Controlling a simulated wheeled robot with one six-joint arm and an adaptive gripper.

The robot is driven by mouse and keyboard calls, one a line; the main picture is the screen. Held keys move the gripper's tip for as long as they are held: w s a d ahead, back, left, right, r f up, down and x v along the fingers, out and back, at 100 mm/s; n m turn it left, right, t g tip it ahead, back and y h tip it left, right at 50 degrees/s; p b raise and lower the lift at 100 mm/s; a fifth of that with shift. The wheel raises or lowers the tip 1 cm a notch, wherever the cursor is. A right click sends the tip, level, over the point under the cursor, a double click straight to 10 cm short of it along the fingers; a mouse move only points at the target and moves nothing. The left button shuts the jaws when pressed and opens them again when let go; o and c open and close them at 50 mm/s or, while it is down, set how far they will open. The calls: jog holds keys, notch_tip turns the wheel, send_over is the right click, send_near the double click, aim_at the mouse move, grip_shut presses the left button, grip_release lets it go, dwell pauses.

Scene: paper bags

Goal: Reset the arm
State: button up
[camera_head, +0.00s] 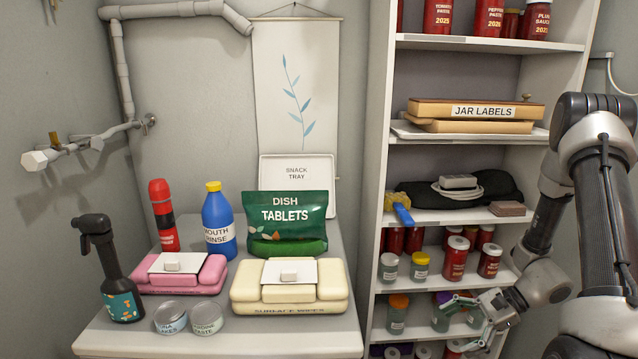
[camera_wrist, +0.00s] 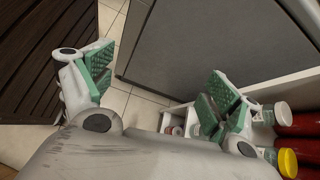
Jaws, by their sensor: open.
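My gripper (camera_head: 464,322) hangs at the lower right in the head view, in front of the lower shelves. Its fingers with green pads also show in the wrist view (camera_wrist: 158,92), spread wide apart with nothing between them. Between the fingers the wrist view shows a tiled floor (camera_wrist: 148,105) and a grey cabinet side (camera_wrist: 200,50). My arm comes down from the right edge of the head view and bends toward the shelves. I cannot tell whether the gripper touches any jar.
A white shelf unit (camera_head: 470,217) holds several jars, label boxes (camera_head: 477,110) and a yellow-and-blue brush (camera_head: 399,208). At left, a counter (camera_head: 240,332) carries a spray bottle (camera_head: 119,270), tins, wipes packs, a blue bottle (camera_head: 217,222) and a dish tablets bag (camera_head: 287,220). A dark slatted panel (camera_wrist: 45,50) is near the gripper.

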jog(key=s+r+n+t+h, duration=0.1)
jog(key=s+r+n+h, duration=0.2)
jog(key=r, duration=0.8)
jog(key=s+d+r+n+t+h, duration=0.1)
jog(key=s+r+n+h, duration=0.3)
jog(key=s+r+n, duration=0.3)
jog(key=s+d+r+n+t+h, duration=0.1)
jog(key=s+r+n, duration=0.4)
jog(key=r, duration=1.2)
jog(key=s+t+h, duration=0.1)
jog(key=h, duration=0.1)
jog(key=shift+s+d+n+h, duration=0.15)
jog(key=shift+s+n+h, duration=0.2)
jog(key=shift+n+h, duration=0.05)
